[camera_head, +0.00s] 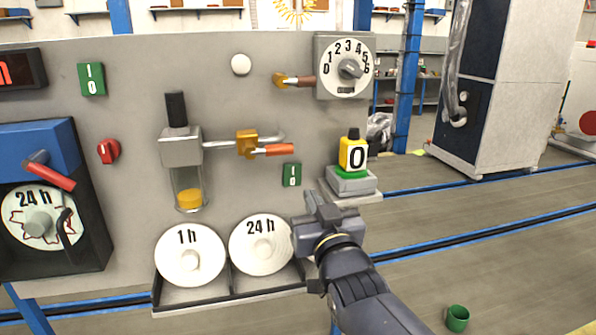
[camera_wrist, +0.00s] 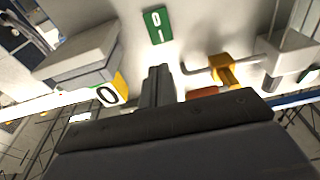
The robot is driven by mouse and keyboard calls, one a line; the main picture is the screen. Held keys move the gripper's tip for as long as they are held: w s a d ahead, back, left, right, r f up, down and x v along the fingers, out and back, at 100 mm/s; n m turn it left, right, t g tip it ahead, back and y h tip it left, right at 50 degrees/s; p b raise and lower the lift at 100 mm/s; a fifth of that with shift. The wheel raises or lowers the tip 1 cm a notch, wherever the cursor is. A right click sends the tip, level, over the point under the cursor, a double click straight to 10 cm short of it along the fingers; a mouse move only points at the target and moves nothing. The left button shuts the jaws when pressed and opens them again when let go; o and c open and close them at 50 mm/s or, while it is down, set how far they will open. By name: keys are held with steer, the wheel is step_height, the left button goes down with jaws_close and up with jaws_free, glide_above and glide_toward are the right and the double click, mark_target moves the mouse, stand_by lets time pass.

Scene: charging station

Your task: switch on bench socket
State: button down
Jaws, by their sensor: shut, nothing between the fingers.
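A green rocker switch marked I and O (camera_head: 292,174) is on the grey panel, at its lower right. It also shows in the wrist view (camera_wrist: 158,25), beyond my fingertips. A second green I/O switch (camera_head: 92,79) is at the panel's upper left. I cannot tell from any label which belongs to the bench socket. My gripper (camera_head: 317,201) is shut and empty, just below and right of the lower switch, apparently apart from it. In the wrist view the closed fingers (camera_wrist: 158,86) point toward the panel. Their gap to the panel is hard to judge.
A yellow block marked 0 (camera_head: 354,154) stands on a grey base (camera_head: 351,182) right of the switch. An orange-handled valve (camera_head: 279,150) sticks out at its upper left. White discs marked 1 h (camera_head: 189,256) and 24 h (camera_head: 261,245) sit below.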

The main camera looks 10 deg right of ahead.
mark_target(296, 166)
steer(key=shift+w+r+p, duration=0.2)
steer(key=shift+w+p, duration=0.3)
steer(key=shift+w, duration=1.05)
steer(key=shift+w+r+p, duration=0.25)
steer(key=shift+w+p, duration=0.2)
steer(key=shift+w, duration=1.15)
steer(key=shift+w+r+p, duration=0.2)
steer(key=shift+w+p, duration=0.3)
steer(key=shift+w, duration=1.05)
steer(key=shift+w+r+g+p, duration=0.3)
steer(key=shift+r+p, duration=0.1)
steer(key=shift+p, duration=0.15)
steer(key=shift+f, duration=0.25)
